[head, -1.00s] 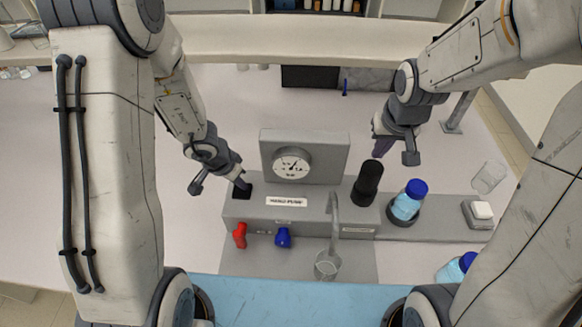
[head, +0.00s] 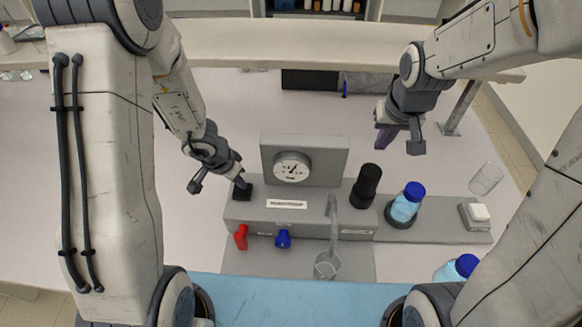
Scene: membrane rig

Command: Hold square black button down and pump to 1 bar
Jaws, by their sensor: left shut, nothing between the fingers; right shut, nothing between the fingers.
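The square black button (head: 241,192) sits at the left end of the grey rig (head: 290,213). My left gripper (head: 241,184) is shut, with its fingertips on or just over the button; I cannot tell if it is pressed down. A black upright cylinder (head: 367,187), apparently the pump handle, stands on the rig's right part. My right gripper (head: 384,139) is shut and empty, above and behind the cylinder and apart from it. A round white gauge (head: 291,167) on the grey back panel has a dark needle pointing roughly upward; its numbers are too small to read.
A red valve handle (head: 241,237) and a blue one (head: 283,239) are on the rig's front. A curved spout (head: 333,225) stands over a clear beaker (head: 327,266). A blue-capped bottle (head: 407,203) stands right of the cylinder. Another bottle (head: 456,268) is nearer me.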

